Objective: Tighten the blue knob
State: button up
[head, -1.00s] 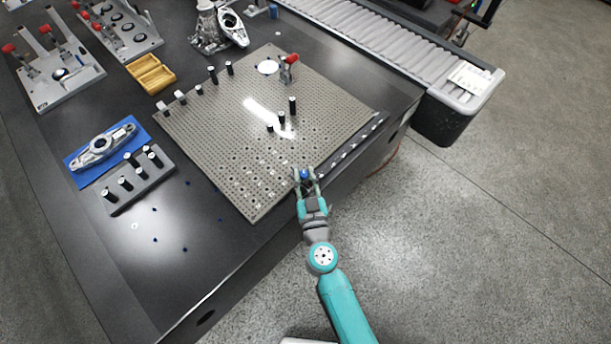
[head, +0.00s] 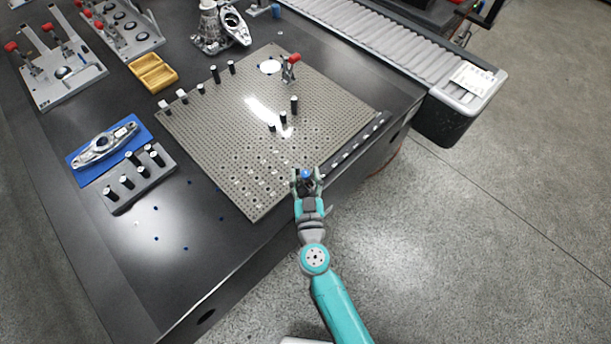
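The blue knob (head: 306,173) is small and sits at the near corner of the perforated grey fixture plate (head: 225,130), by its front right edge. My gripper (head: 306,177) is at the knob, with one finger on each side of it. The fingers partly hide the knob's lower part and what it is mounted on. At this size I cannot tell whether the fingers touch the knob or stand a little apart from it.
Black posts (head: 294,105) and a red-handled clamp (head: 290,66) stand on the plate. A grey post rack (head: 140,180), a blue mat (head: 82,164) and a yellow tray (head: 153,73) lie to the left. A conveyor (head: 400,45) runs at the upper right.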

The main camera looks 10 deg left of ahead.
jog(key=v, duration=1.2)
dwell(0.3)
